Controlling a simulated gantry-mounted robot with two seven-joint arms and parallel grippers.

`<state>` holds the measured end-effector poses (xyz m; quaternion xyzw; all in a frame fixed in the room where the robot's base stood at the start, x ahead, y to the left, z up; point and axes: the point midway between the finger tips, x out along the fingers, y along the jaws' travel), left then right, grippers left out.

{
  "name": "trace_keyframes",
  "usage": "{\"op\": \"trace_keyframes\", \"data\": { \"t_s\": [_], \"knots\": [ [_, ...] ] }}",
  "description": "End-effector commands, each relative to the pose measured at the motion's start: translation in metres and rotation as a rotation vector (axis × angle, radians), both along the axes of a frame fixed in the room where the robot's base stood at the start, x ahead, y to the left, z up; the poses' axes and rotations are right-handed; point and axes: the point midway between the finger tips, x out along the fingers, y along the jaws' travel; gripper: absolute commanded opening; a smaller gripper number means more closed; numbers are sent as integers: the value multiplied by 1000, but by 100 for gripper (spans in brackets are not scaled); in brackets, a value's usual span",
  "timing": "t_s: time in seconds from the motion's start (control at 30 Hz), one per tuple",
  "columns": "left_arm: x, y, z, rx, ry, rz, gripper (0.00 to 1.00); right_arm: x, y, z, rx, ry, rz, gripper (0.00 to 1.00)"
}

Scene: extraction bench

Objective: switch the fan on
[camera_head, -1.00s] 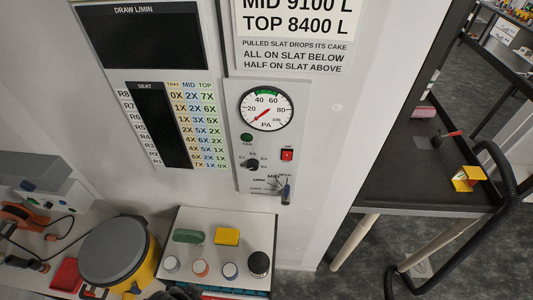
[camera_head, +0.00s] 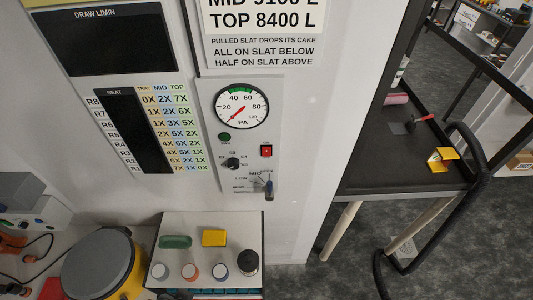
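The control panel (camera_head: 246,172) on the white wall carries a round pressure gauge (camera_head: 241,107) marked PA, with its red needle pointing to the lower left, at the low end. Below it is a round green button or lamp (camera_head: 224,137) with a small label that I cannot read surely. To its right is a red switch (camera_head: 266,151) in a dark frame. I cannot tell its position. A black rotary knob (camera_head: 232,163) and a lever with a dark blue handle (camera_head: 269,189) sit lower. Neither gripper is in view.
A white-topped box (camera_head: 203,241) below the panel holds a green piece (camera_head: 175,242), a yellow block (camera_head: 214,238) and several capped jars. A grey-lidded yellow drum (camera_head: 98,264) stands left. A dark cart (camera_head: 405,165) with a black hose (camera_head: 478,190) stands right.

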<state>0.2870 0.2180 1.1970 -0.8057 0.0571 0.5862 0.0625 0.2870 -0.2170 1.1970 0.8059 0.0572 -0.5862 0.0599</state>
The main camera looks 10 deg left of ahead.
Motion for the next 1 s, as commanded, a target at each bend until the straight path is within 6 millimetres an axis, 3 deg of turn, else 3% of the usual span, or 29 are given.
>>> {"op": "trace_keyframes", "data": {
  "t_s": [0.03,0.33,1.0],
  "knots": [
    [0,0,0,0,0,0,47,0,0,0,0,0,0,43],
    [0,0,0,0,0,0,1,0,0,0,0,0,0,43],
    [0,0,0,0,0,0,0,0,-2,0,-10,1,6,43]
  ]
}}
